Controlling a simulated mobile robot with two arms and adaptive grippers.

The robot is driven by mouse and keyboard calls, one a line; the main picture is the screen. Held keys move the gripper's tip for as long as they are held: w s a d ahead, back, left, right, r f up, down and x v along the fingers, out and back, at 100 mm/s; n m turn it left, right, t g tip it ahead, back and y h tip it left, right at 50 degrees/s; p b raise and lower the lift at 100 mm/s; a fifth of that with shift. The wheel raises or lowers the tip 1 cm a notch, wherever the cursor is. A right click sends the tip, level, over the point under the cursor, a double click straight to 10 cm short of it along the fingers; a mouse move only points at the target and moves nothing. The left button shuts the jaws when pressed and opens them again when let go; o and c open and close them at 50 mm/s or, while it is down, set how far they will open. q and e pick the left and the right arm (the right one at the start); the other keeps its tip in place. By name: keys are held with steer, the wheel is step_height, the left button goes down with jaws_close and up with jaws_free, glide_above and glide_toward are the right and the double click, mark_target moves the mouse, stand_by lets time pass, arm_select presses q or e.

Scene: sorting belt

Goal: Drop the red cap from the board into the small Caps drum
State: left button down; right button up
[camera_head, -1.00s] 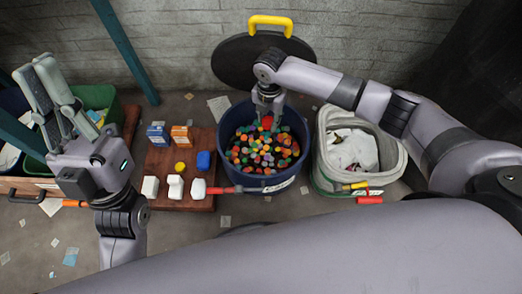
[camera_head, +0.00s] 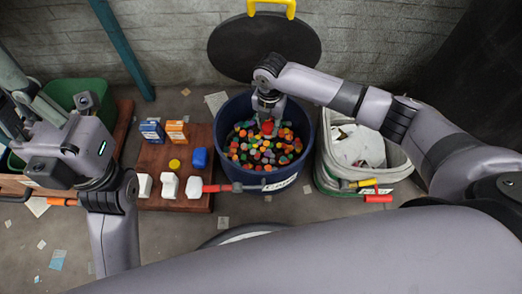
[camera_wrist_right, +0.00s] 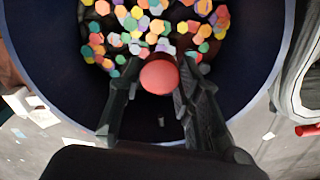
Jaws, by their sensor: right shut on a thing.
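The red cap (camera_head: 267,127) is held between the fingertips of my right gripper (camera_head: 267,114), over the dark blue drum (camera_head: 310,135). In the right wrist view the red cap (camera_wrist_right: 159,76) sits between both fingers, inside the outline of the drum's rim (camera_wrist_right: 272,75). The drum holds many coloured caps below it; the gap in height is hard to judge. The drum's front label is partly readable. The wooden board (camera_head: 152,158) lies left of the drum. My left gripper (camera_head: 22,98) is at the far left, its fingers partly cut off by the frame edge.
The board carries a blue box (camera_head: 152,131), an orange box (camera_head: 177,131), a yellow cap (camera_head: 174,164), a blue item (camera_head: 200,157) and several white bottles. A grey bin (camera_head: 398,165) stands right of the drum. A round black lid (camera_head: 250,55) leans behind it.

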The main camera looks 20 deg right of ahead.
steer(key=shift+f, duration=0.1)
steer(key=o, duration=0.7)
steer(key=shift+o, duration=0.2)
step_height(320, 180, up, 12)
stand_by(0.5)
stand_by(0.3)
